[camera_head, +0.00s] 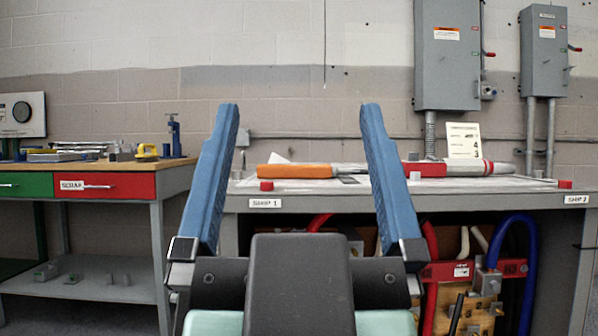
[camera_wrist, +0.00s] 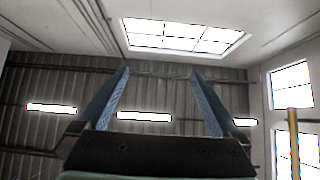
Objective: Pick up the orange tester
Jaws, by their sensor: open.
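An orange tester (camera_head: 296,171) lies on the grey workbench (camera_head: 330,202) in the head view, its orange body showing between my gripper's fingers. A dark and metallic part continues to its right and passes behind the right finger. My gripper (camera_head: 296,106) is open, with two blue fingers pointing up and nothing between them. It stands in front of the bench, nearer to me than the tester. In the wrist view my gripper (camera_wrist: 159,72) is also open and empty, against the ceiling and wall; the tester does not show there.
A red-and-grey tool (camera_head: 452,168) lies on the bench to the right, near a paper card (camera_head: 464,141). Small red blocks (camera_head: 267,185) sit along the bench's front edge. A second bench with a red drawer (camera_head: 106,186) stands left. Hoses (camera_head: 522,270) hang below the workbench.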

